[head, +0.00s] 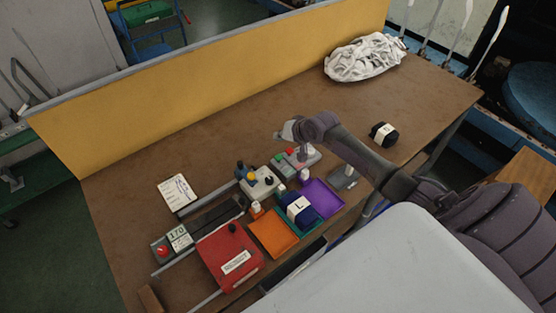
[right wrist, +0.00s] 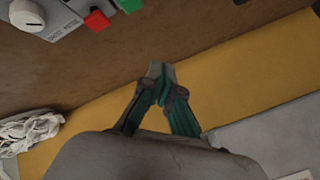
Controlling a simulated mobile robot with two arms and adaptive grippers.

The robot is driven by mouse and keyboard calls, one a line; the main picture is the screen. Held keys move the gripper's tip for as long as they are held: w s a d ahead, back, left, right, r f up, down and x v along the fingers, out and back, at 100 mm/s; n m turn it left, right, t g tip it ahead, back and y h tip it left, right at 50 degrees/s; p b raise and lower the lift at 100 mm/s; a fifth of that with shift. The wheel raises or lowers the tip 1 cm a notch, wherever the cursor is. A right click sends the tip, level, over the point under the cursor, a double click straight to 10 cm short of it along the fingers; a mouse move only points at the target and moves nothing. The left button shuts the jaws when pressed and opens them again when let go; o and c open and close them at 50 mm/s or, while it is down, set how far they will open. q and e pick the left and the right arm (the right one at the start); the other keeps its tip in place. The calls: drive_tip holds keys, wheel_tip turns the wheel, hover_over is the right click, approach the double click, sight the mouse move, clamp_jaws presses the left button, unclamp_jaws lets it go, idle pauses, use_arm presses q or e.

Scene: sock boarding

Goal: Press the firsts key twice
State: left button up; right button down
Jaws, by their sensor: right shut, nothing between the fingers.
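A small grey key box (head: 303,158) stands on the brown table, with a red key (head: 289,151) and a green key (head: 280,161) at its left side. In the right wrist view the red key (right wrist: 97,20) and green key (right wrist: 130,4) show at the top edge, near a white round knob (right wrist: 28,14). I cannot read which key is the firsts key. My right gripper (head: 281,133) is shut and empty, above the table just beyond the keys and apart from them. Its closed fingertips (right wrist: 160,70) show in the wrist view. My left gripper is out of view.
A yellow wall (head: 200,85) closes the table's back.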

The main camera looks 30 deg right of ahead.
drive_tip(key=b, duration=0.4)
hover_over(280, 157)
wheel_tip(280, 157, down, 5)
drive_tip(key=shift+s+r, duration=0.1)
drive_tip(key=shift+f+b, duration=0.3)
drive_tip(key=shift+f, duration=0.6)
drive_tip(key=shift+f, duration=0.2)
drive_tip(key=shift+f, duration=0.3)
